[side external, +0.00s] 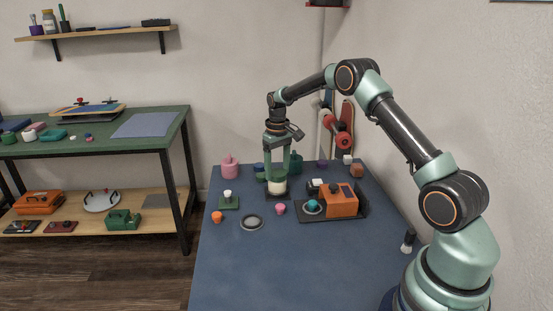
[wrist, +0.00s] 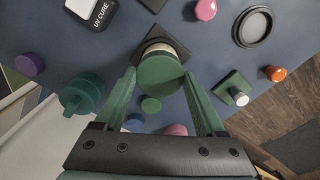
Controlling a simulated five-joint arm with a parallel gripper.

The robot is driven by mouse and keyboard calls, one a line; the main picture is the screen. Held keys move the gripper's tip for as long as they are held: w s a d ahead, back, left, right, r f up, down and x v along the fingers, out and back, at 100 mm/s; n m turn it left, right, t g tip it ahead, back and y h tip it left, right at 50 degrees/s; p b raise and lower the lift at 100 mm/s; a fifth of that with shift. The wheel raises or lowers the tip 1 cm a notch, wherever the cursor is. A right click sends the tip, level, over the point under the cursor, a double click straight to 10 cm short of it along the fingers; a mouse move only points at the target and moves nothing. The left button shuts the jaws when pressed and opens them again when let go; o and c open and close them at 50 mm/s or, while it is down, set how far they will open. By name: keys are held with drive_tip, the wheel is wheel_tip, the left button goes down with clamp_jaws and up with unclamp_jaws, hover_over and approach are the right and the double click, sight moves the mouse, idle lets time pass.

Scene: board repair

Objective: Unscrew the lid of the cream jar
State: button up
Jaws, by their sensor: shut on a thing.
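The cream jar (side external: 277,187) stands upright on a small dark square base (side external: 268,196) near the middle of the blue table. Its pale body (wrist: 165,47) shows just beyond the green lid in the wrist view. The round green lid (wrist: 160,80) lies between my fingers. My gripper (side external: 277,174) points down over the jar and is shut on the lid, one finger at each side. In the side view the fingers partly hide the lid. I cannot tell whether the lid is loose on the jar.
An orange block (side external: 341,203) sits on a dark tray to the right. A green block with a white knob (side external: 228,201) is at the left. A grey round dish (side external: 251,222), an orange piece (side external: 217,217) and a pink piece (side external: 280,209) lie in front. The front table is clear.

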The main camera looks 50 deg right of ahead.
sight(277, 172)
drive_tip(key=shift+r, duration=0.4)
drive_tip(key=shift+r, duration=0.35)
drive_tip(key=shift+r, duration=0.7)
drive_tip(key=shift+r, duration=0.35)
drive_tip(key=shift+r, duration=0.7)
